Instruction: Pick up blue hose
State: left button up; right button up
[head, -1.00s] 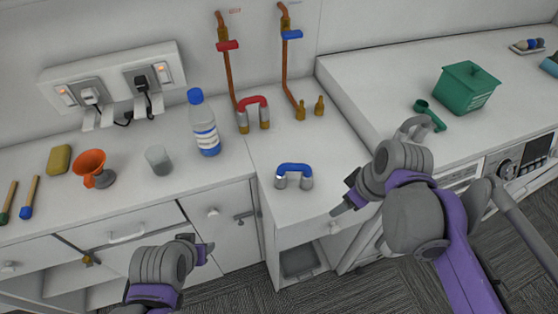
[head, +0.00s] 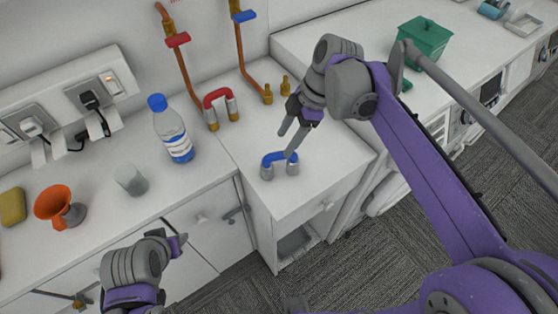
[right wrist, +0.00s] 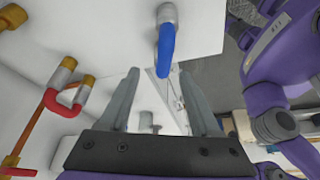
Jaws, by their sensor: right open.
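The blue hose (head: 268,159) is a short U-shaped piece with grey metal ends. It stands on the white counter near its front edge. My right gripper (head: 287,142) is open above and right at the hose, with its fingers pointing down toward it. In the right wrist view the blue hose (right wrist: 166,52) shows beyond the open fingers (right wrist: 158,77), roughly between their tips. I cannot tell whether a finger touches it. My left gripper (head: 178,243) hangs low in front of the left cabinets, away from the hose; its opening is unclear.
A red hose (head: 217,96) with metal ends stands behind, near copper pipes (head: 181,65) on the wall. A water bottle (head: 172,130), clear cup (head: 131,180) and orange funnel (head: 55,205) stand to the left. A green container (head: 425,38) is at the right back.

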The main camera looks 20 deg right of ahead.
aim_at(280, 153)
jog(key=shift+s+x, duration=0.15)
jog(key=shift+x, duration=1.25)
jog(key=shift+s+x, duration=0.15)
jog(key=shift+x, duration=1.2)
grip_shut()
